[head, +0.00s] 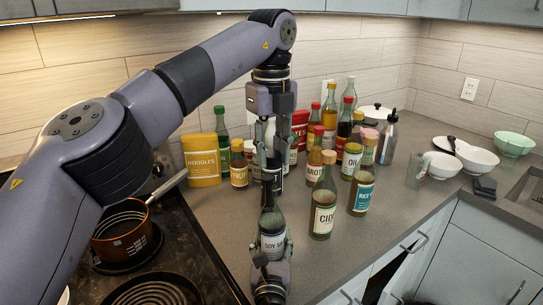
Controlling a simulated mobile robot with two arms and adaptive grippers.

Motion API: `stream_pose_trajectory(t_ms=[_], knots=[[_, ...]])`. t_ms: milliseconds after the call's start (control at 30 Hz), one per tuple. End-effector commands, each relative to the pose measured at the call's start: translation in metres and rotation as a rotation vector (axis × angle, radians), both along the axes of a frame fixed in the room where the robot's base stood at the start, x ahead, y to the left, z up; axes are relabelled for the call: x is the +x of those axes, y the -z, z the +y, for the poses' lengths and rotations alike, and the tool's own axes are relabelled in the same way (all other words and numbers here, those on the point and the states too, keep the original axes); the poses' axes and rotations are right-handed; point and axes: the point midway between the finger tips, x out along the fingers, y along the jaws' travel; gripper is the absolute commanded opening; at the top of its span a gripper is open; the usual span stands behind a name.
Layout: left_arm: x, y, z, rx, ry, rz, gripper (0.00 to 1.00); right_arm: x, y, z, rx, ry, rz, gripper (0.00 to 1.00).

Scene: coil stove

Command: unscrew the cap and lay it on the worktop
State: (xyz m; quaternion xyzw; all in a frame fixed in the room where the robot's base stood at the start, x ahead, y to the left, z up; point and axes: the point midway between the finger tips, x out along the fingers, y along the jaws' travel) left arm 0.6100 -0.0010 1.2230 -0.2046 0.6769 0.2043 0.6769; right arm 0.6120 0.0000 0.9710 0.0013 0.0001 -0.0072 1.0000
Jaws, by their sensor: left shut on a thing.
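A dark soy sauce bottle (272,222) with a white label stands upright near the front of the worktop (345,258). My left gripper (268,178) points down over the bottle's top and is shut on its cap, which the fingers hide. I cannot tell whether the cap is still on the neck. My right gripper (272,263) comes in from the bottom edge, with its fingers on both sides of the bottle's lower part, shut on it.
Several bottles, jars and a yellow noodles box (203,160) stand behind. A pan (127,235) sits on the stove at left. Worktop between the cider bottle and bowls (476,158) is partly clear.

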Motion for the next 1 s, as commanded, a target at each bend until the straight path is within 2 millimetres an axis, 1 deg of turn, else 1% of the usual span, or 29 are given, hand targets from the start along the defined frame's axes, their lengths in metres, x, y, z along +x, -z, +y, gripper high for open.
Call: stream_pose_trajectory(t_ms=[33,67,100,400,733,867,967,1000], knots=[[0.0,0.0,0.0,0.0,0.0,0.0,0.0,0.0,0.0,0.0,0.001,0.0,0.001,0.0],[0.0,0.0,0.0,0.0,0.0,0.0,0.0,0.0,0.0,0.0,0.001,0.0,0.001,0.53],[0.0,0.0,0.0,0.0,0.0,0.0,0.0,0.0,0.0,0.0,0.001,0.0,0.001,0.56],[0.0,0.001,0.0,0.0,-0.001,0.0,0.0,0.0,0.0,0.0,0.001,0.0,0.0,0.76],[0.0,0.001,0.0,0.0,-0.001,0.0,0.0,-0.001,0.0,0.0,0.0,0.0,0.0,0.76],[0.0,0.001,0.0,0.0,-0.001,0.0,0.0,-0.014,0.001,0.001,0.001,-0.001,0.002,0.76],[0.0,0.001,0.0,0.0,-0.001,0.0,0.0,-0.032,0.001,0.0,0.004,0.0,0.003,0.76],[0.0,0.001,0.0,0.0,-0.001,0.0,0.0,-0.041,0.002,0.001,0.003,-0.001,0.004,0.76]])
